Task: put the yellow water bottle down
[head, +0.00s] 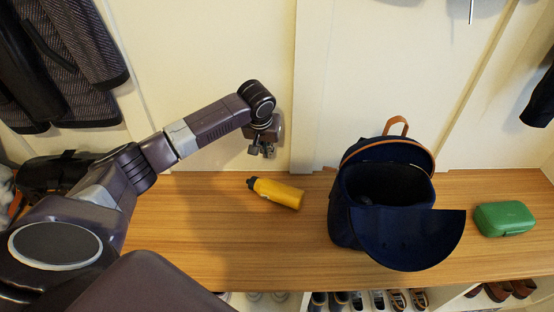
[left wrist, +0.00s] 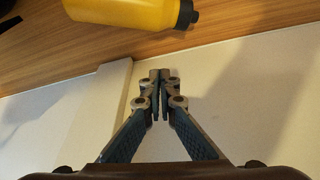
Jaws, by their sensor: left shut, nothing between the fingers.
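The yellow water bottle (head: 280,194) lies on its side on the wooden bench (head: 200,215), its black cap (head: 252,183) pointing left. It also shows at the top of the left wrist view (left wrist: 125,12), with the black cap at its right end. My left gripper (head: 262,151) is near the back wall, above and behind the bottle. In the left wrist view its fingers (left wrist: 160,75) are shut together with nothing between them, apart from the bottle. My right gripper is not in view.
An open dark blue backpack (head: 345,205) stands right of the bottle, its flap hanging forward. A green case (head: 504,218) sits at the bench's right. Shoes (head: 378,300) stand in cubbies below. Dark coats (head: 75,45) hang at the left. The bench left of the bottle looks clear.

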